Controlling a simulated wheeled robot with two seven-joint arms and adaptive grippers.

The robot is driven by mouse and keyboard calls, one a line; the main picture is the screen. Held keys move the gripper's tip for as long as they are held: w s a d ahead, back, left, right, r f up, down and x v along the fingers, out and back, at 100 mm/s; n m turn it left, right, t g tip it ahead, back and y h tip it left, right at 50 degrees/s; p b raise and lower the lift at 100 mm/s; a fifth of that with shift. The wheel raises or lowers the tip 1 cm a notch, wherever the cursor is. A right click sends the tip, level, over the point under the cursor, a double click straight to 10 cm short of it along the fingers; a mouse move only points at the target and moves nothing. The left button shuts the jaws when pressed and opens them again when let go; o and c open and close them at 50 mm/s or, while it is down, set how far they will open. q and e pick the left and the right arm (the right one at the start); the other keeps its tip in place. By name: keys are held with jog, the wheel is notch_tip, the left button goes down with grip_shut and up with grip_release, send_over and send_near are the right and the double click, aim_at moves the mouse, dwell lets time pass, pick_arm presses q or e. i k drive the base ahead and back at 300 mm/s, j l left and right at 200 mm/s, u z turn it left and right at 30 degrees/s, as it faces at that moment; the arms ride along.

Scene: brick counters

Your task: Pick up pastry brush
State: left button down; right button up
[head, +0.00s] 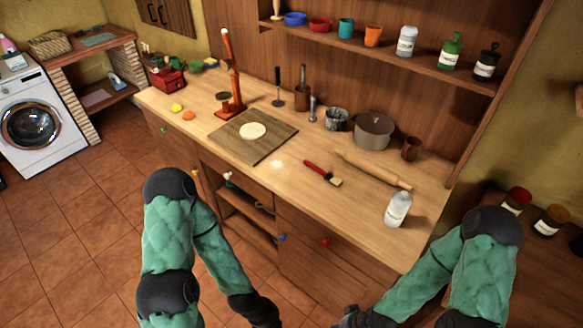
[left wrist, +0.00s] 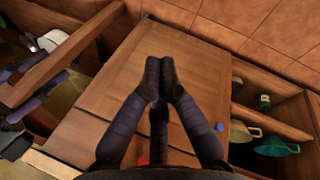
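The pastry brush (head: 322,173) has a red handle and pale bristles. It lies flat on the wooden counter (head: 290,190), right of the middle in the head view. My left gripper shows in the left wrist view (left wrist: 159,72) with its two dark fingertips together and nothing between them. It is low in front of the cabinet doors, below the counter and apart from the brush. In the head view its arm ends near the bottom edge. My right gripper (head: 352,318) is at the bottom edge, partly cut off, and its fingers cannot be made out.
A rolling pin (head: 374,170) lies behind the brush, and a white bottle (head: 398,209) stands to its right. A board (head: 254,137) with dough is to the left. A pot (head: 374,131) stands at the back. The counter's front edge and cabinet doors (head: 320,255) are between my grippers and the brush.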

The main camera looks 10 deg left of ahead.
aim_at(333, 180)
jog(key=i+j+z, duration=0.15)
jog(key=j+z, duration=0.25)
jog(key=i+j+z, duration=0.1)
jog(key=j+z, duration=0.7)
jog(key=i+j, duration=0.05)
jog(key=j, duration=0.05)
